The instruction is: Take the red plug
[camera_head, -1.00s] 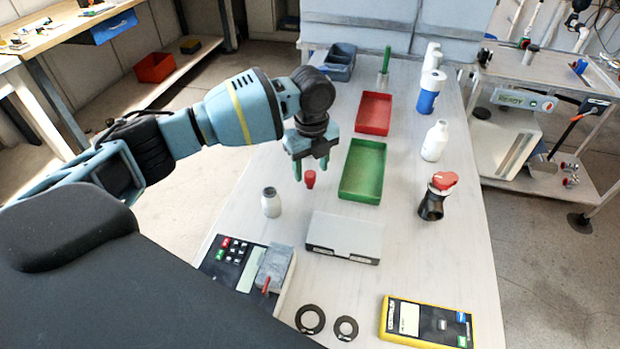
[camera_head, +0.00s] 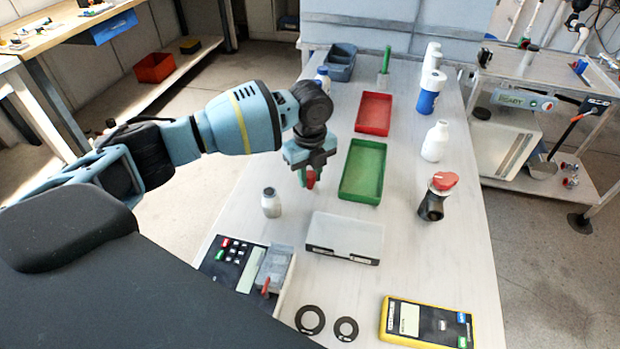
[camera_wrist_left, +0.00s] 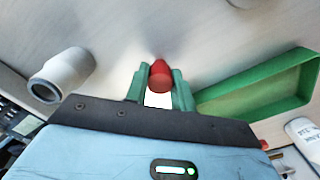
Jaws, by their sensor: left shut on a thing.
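My left gripper (camera_head: 307,180) points down and is shut on the plug. In the left wrist view, the red plug (camera_wrist_left: 160,76) sits between the two green fingers of my left gripper (camera_wrist_left: 158,88). Its lower part is hidden, and I cannot tell whether it still touches the table. My right gripper is not in view.
A clear-lidded box (camera_head: 345,238) sits in front. A black piece with a red top (camera_head: 433,200) stands at right.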

